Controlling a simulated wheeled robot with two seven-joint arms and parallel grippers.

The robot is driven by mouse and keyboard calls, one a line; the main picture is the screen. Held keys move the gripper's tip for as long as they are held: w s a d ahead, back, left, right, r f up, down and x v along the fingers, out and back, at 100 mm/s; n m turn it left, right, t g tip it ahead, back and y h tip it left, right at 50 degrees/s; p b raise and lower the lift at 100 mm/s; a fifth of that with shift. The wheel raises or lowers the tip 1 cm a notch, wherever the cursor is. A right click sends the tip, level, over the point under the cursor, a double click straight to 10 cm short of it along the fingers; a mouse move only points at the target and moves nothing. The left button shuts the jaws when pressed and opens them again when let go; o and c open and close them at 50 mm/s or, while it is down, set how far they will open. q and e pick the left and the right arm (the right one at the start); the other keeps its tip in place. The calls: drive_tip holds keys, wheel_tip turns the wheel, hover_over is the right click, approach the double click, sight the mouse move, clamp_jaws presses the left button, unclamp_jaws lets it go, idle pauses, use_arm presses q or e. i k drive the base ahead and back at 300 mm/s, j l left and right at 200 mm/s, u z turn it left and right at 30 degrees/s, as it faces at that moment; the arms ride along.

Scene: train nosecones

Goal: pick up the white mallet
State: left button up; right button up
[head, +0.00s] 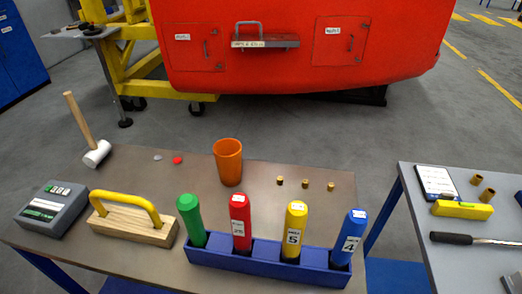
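The white mallet (97,153) is at the far left corner of the table in the head view. Its white head rests at the table's back edge, and its light wooden handle (77,117) points up and to the left, beyond the edge in the picture. Nothing covers it. Neither of my grippers shows in the head view.
On the brown table (130,171) are a grey device (52,208), a wooden block with yellow handle (135,223), a blue rack (265,262) of coloured handles, and an orange cup (228,162). A second table (460,262) stands right. A red nosecone (300,50) is behind.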

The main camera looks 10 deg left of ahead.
sight(99, 151)
drive_tip(key=j+u, duration=0.1)
drive_tip(key=u, duration=0.7)
drive_tip(key=l+u, duration=0.1)
drive_tip(key=u, duration=0.65)
